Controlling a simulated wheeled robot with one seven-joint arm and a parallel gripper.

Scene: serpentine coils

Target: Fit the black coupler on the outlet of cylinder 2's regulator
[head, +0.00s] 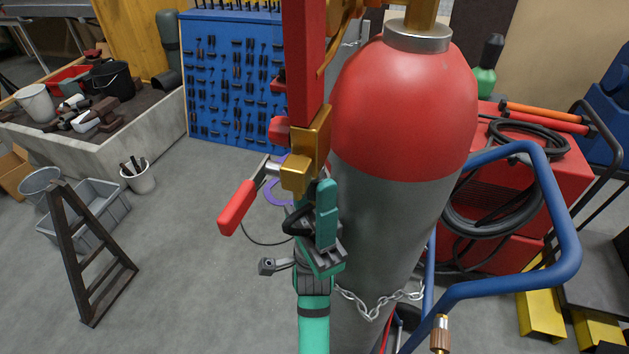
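A large gas cylinder (385,215) with a red domed top and grey body stands upright in the middle; no number is readable on it. A brass fitting (297,178), seemingly part of the regulator, is in front of its left side, below a red upright part (303,60). A lever with a red handle (237,208) sticks out to its lower left. My teal and dark grey gripper (311,216) is just below the brass fitting. A black piece (296,223), possibly the coupler, is at the fingers. Whether they grip it, and whether it touches the fitting, I cannot tell.
A chain (372,302) hangs around the cylinder's lower body. A blue tube frame (560,215) and a red machine with hoses (510,190) are at right. A blue tool panel (233,75) stands behind. A dark A-shaped stand (93,255) is at left; floor between is open.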

